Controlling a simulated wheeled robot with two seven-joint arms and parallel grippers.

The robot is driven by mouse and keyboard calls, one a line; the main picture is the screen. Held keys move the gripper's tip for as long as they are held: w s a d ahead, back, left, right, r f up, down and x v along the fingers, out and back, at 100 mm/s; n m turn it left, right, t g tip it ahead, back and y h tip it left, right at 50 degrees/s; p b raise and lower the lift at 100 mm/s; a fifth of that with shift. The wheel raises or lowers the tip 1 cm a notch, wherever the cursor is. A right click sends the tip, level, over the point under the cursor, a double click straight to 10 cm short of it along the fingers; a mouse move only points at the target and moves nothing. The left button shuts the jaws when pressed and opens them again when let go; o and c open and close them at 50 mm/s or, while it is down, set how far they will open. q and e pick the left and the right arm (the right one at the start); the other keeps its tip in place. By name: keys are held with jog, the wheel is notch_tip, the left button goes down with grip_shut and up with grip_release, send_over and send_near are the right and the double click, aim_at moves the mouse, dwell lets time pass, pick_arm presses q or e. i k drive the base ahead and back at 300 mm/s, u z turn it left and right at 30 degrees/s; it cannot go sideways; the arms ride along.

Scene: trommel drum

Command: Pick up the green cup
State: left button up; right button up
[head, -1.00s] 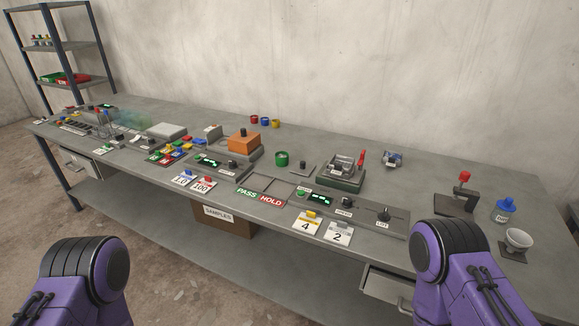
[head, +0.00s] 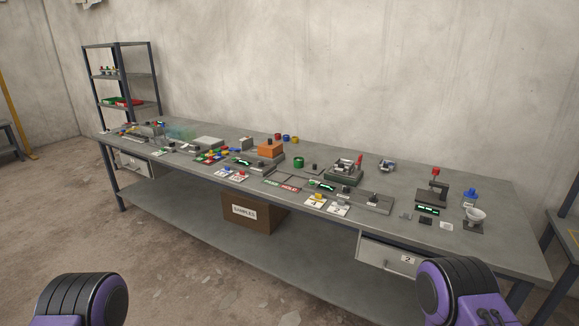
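The green cup (head: 298,162) stands on the grey workbench (head: 330,140), near the middle of its length, right of an orange block (head: 271,149). It looks upright, small and apart from its neighbours. Only purple and black parts of my two arms show at the bottom left and bottom right. Both of my grippers are out of the picture. The arm parts are well in front of the bench, far from the cup.
Red, blue and yellow cups (head: 286,138) stand behind the green one. A dark green device (head: 344,172) stands to its right, a black stand with a red knob (head: 433,188) farther right. A SAMPLES box (head: 252,212) sits below. The floor (head: 190,270) in front is clear.

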aim_at(299, 162)
jog(key=u, duration=0.6)
jog(key=i, duration=0.6)
jog(key=u, duration=0.7)
jog(key=i, duration=0.85)
jog(key=z, duration=0.9)
jog(key=i, duration=0.6)
jog(key=z, duration=0.65)
